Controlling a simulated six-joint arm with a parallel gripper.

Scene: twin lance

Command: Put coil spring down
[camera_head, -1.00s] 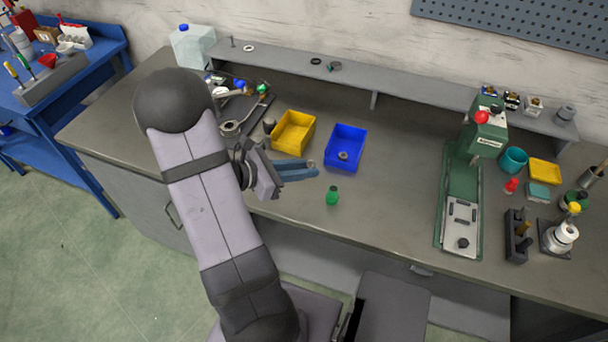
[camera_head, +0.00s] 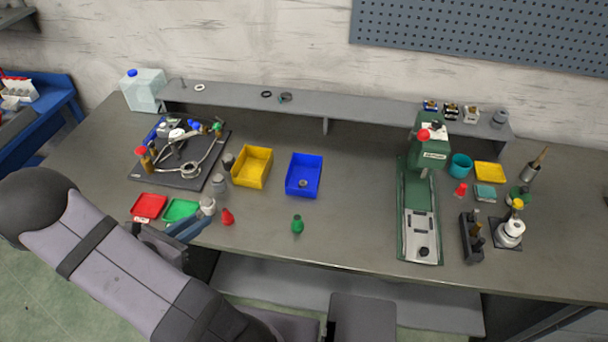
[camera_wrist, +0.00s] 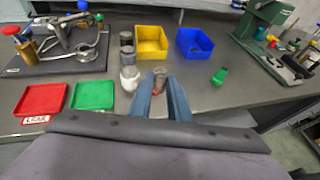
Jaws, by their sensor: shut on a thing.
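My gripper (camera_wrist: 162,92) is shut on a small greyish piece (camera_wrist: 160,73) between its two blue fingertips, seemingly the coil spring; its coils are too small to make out. A small red bottle (camera_head: 228,217) stands at the fingertips, and its red shows between the fingers in the wrist view. I cannot tell whether the held piece touches it. In the head view my gripper (camera_head: 203,226) is low over the bench's front edge, beside a white-capped bottle (camera_head: 208,205), and the held piece cannot be made out there.
Red (camera_head: 150,206) and green (camera_head: 181,210) trays lie left of my gripper. Yellow (camera_head: 252,167) and blue (camera_head: 304,175) bins stand behind, the blue one holding a small grey part. A green bottle (camera_head: 297,224) and green press (camera_head: 420,210) are to the right. Bench between them is clear.

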